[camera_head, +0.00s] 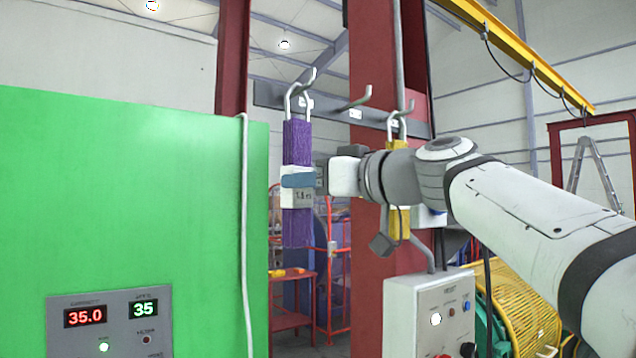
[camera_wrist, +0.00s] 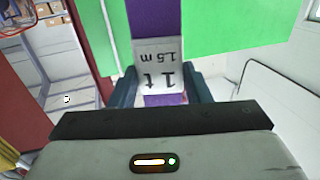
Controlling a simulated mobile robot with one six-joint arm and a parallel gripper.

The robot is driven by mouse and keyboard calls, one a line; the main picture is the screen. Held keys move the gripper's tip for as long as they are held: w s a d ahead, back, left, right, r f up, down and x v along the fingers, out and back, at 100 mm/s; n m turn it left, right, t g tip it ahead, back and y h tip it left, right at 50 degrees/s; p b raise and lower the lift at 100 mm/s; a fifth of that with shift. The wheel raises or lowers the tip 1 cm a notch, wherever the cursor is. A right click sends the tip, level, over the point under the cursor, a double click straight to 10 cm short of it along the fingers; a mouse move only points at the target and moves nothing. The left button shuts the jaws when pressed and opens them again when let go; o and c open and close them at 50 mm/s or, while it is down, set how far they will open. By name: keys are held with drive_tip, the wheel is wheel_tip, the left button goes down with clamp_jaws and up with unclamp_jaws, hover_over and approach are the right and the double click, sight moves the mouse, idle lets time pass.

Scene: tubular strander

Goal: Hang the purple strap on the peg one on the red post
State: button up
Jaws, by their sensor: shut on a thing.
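The purple strap (camera_head: 297,145) hangs upright, with a white label sleeve (camera_head: 297,196) at mid-length. Its grey top loop (camera_head: 292,97) overlaps the leftmost peg (camera_head: 309,78) of the rail in the head view; I cannot tell if the peg bears it. My gripper (camera_head: 298,181) is shut on the strap at the label. In the wrist view the strap (camera_wrist: 154,18) runs between the fingers, and its label reads "1 t 1.5 m" upside down. The rail is fixed across the red post (camera_head: 365,175). The middle peg (camera_head: 356,102) is bare.
A yellow strap (camera_head: 398,165) hangs on the right peg (camera_head: 408,109), partly behind my arm. A large green cabinet (camera_head: 130,200) stands close on the left. A grey control box (camera_head: 430,310) is below my arm. A red workbench (camera_head: 290,290) stands behind.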

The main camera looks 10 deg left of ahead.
drive_tip(key=o, duration=1.3)
drive_tip(key=b+v, duration=0.3)
drive_tip(key=v, duration=0.5)
drive_tip(key=w+d+f+m+h, duration=0.1)
drive_tip(key=d+f+m+h, duration=0.3)
drive_tip(key=f, duration=0.9)
drive_tip(key=w+d+f+m+h, duration=0.1)
drive_tip(key=d+f+m+h, duration=0.3)
drive_tip(key=f, duration=0.9)
drive_tip(key=s+d+f+m+g+h, duration=0.1)
drive_tip(key=s+d+f, duration=0.3)
drive_tip(key=f, duration=0.5)
drive_tip(key=s+d+f+m+g+h, duration=0.2)
drive_tip(key=s+d+f+h, duration=0.2)
drive_tip(key=f, duration=0.6)
drive_tip(key=s+d+f+m+g+h, duration=0.1)
drive_tip(key=s+d+f+h, duration=0.2)
drive_tip(key=s+d+f, duration=0.3)
wheel_tip(320, 180, down, 4)
drive_tip(key=shift+s+d+r+m+g, duration=0.1)
drive_tip(key=shift+s+d+m+g, duration=0.1)
drive_tip(key=shift+s+m+g, duration=0.35)
drive_tip(key=shift+s, duration=0.1)
